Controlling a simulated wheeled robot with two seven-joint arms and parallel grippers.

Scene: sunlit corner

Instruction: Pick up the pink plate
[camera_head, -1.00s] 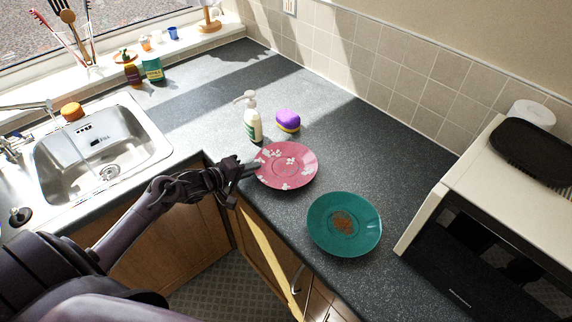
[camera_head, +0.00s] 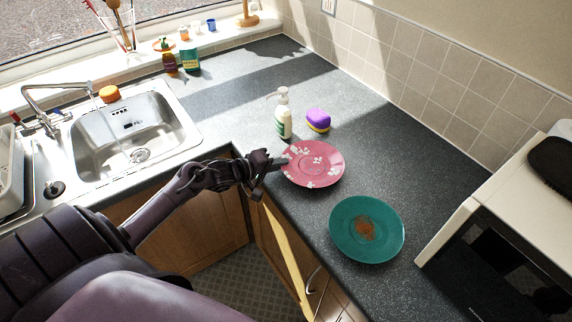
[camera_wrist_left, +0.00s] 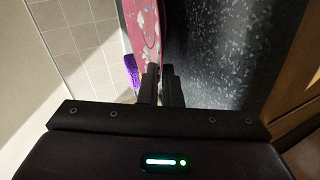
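The pink plate (camera_head: 312,164) with white flower marks is on the dark counter near its inner corner, in the middle of the head view. My left gripper (camera_head: 281,162) is at the plate's left rim. In the left wrist view the two fingers (camera_wrist_left: 161,86) are close together with the rim of the pink plate (camera_wrist_left: 144,28) running between them, so the gripper looks shut on it. I cannot tell whether the plate is clear of the counter. My right gripper is not in view.
A teal plate (camera_head: 350,243) with a brown stain lies in front of the pink one. A soap bottle (camera_head: 284,119) and a purple-yellow sponge (camera_head: 318,121) stand just behind it. A microwave (camera_head: 500,220) is at the right, the sink (camera_head: 125,130) at the left.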

